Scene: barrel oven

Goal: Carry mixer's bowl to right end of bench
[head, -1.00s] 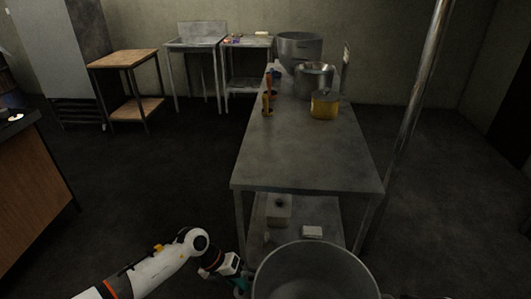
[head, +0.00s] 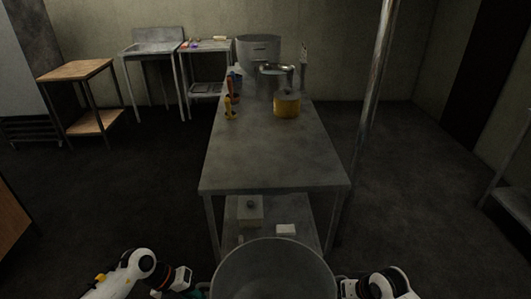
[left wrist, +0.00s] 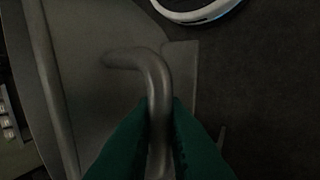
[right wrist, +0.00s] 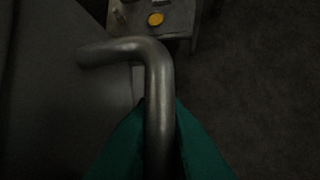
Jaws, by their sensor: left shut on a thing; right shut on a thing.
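The mixer's bowl (head: 272,272), a large grey metal bowl, is at the bottom middle of the head view, in front of the near end of the bench (head: 275,165). My left gripper (left wrist: 158,140) is shut on one bent bar handle (left wrist: 155,75) of the bowl. My right gripper (right wrist: 158,140) is shut on the opposite handle (right wrist: 155,75). In the head view the left gripper (head: 200,290) is at the bowl's left side and the right gripper (head: 343,288) at its right side. The bowl's base is out of view.
The far half of the bench holds a yellow pot (head: 287,104), a steel pot (head: 272,80), a big stockpot (head: 258,50) and upright bottles (head: 229,105). The near half is bare. A lower shelf holds a box (head: 249,210) and a white block (head: 286,230). A metal post (head: 375,90) stands to the right.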

